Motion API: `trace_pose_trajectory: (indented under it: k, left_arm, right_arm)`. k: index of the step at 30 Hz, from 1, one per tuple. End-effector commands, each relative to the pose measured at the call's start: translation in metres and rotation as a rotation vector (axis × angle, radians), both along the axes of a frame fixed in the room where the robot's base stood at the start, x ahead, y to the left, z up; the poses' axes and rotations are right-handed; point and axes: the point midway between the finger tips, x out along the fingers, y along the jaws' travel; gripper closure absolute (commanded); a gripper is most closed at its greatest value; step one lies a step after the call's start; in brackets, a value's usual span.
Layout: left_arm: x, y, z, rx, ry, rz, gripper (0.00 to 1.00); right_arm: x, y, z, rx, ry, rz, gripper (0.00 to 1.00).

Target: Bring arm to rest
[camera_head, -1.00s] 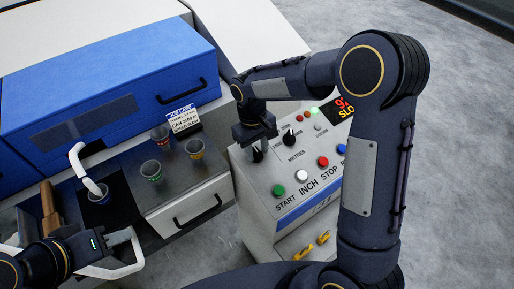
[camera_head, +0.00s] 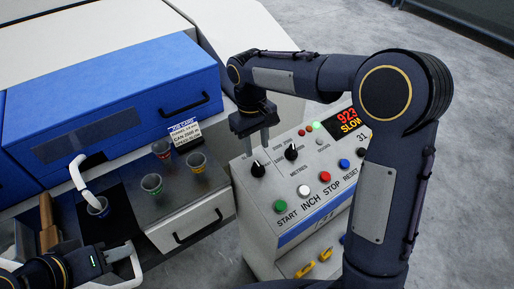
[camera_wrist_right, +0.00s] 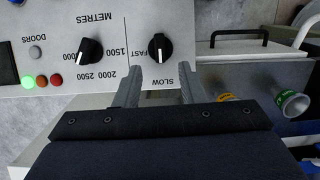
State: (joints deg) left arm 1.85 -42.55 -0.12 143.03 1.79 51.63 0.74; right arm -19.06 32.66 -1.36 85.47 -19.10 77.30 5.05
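My right gripper (camera_head: 257,142) is over the control panel (camera_head: 325,170), its two fingers apart with nothing between them. In the right wrist view the open fingers (camera_wrist_right: 160,82) point at the black SLOW/FAST knob (camera_wrist_right: 160,47) and stop just short of it. The same knob (camera_head: 258,170) shows below the fingertips in the head view. My left gripper (camera_head: 118,257) is low at the left, by a pale curved bar; whether its fingers are open is unclear. The display (camera_head: 347,120) shows red digits and yellow SLOW.
A METRES knob (camera_head: 291,151) and several coloured buttons sit on the panel. Cups (camera_head: 196,161) stand on the grey top by a drawer; another cup (camera_head: 98,206) is under a white spout (camera_head: 77,172). A blue cover (camera_head: 110,90) stands behind. Grey floor is clear at right.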

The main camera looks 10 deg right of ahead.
Motion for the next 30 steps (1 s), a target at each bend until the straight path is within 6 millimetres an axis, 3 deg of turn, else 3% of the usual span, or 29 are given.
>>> trace_pose_trajectory:
  k: [12, 17, 20, 24, 30]
  left_arm:
    - [0.0, 0.0, 0.0, 0.0, 0.0, 0.0, 0.64]
    - [0.0, 0.0, 0.0, 0.0, 0.0, 0.0, 0.64]
    - [0.0, 0.0, 0.0, 0.0, 0.0, 0.0, 0.64]
    - [0.0, 0.0, 0.0, 0.0, 0.0, 0.0, 0.64]
    - [0.0, 0.0, 0.0, 0.0, 0.0, 0.0, 0.64]
  right_arm:
    - [0.0, -0.001, 0.0, 0.001, -0.001, -0.001, 0.64]
    - [-0.015, -0.018, 0.016, 0.045, -0.033, -0.04, 0.64]
    - [-0.04, -0.039, 0.034, 0.112, -0.084, -0.098, 0.64]
    - [-0.091, -0.067, 0.054, 0.222, -0.177, -0.199, 0.64]
    - [-0.164, -0.086, 0.061, 0.353, -0.334, -0.346, 0.64]
